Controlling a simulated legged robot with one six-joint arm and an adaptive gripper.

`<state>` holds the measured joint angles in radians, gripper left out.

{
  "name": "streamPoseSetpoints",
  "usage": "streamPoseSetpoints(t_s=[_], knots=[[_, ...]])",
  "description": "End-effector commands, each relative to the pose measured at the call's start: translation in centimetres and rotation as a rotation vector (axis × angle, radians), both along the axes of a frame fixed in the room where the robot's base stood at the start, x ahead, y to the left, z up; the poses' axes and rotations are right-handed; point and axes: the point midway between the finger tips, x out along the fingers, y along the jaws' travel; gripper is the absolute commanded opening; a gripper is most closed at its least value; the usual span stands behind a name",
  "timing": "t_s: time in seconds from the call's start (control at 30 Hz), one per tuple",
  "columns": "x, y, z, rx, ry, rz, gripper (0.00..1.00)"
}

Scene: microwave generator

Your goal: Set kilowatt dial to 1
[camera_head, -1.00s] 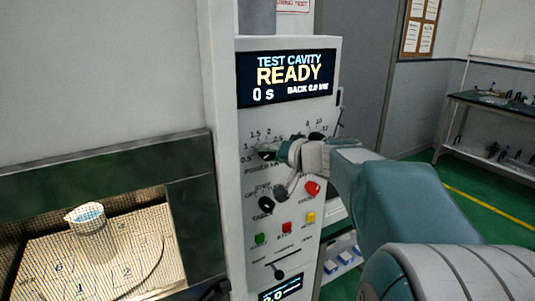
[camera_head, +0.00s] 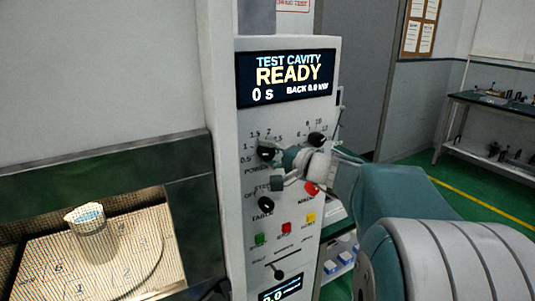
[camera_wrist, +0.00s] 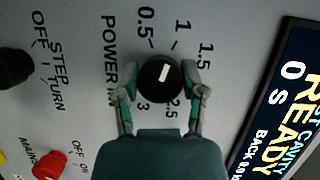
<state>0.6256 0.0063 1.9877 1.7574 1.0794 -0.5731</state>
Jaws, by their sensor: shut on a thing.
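The kilowatt dial is a round black knob (camera_wrist: 160,79) with a white pointer mark, under a scale running from 0.5 up through 1, 1.5, 2 and 2.5 to 3. In the head view the knob (camera_head: 266,152) shows at the left end of my gripper (camera_head: 283,162), which partly hides the scale.
A second black knob (camera_head: 316,139) is to the right, and the table knob (camera_head: 265,205) is below. The red main knob (camera_head: 312,188) sits close under my gripper. The display (camera_head: 287,77) above reads READY. A cup (camera_head: 87,219) stands inside the cavity at the left.

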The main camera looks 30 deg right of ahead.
Motion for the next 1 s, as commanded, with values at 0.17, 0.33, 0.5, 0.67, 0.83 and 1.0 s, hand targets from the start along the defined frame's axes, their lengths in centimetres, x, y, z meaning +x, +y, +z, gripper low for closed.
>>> streamPoseSetpoints(t_s=[0.17, 0.33, 0.5, 0.67, 0.83, 1.0], knots=[[-0.01, 0.04, -0.58, 0.077, 0.015, 0.002, 0.06], [-0.02, 0.05, -0.58, 0.115, 0.016, 0.002, 0.06], [-0.01, 0.06, -0.60, 0.125, 0.018, 0.002, 0.06], [0.00, 0.06, -0.62, 0.126, 0.018, 0.002, 0.06], [0.00, 0.06, -0.63, 0.125, 0.018, 0.002, 0.71], [0.00, 0.03, -0.43, 0.124, 0.014, 0.001, 0.88]])
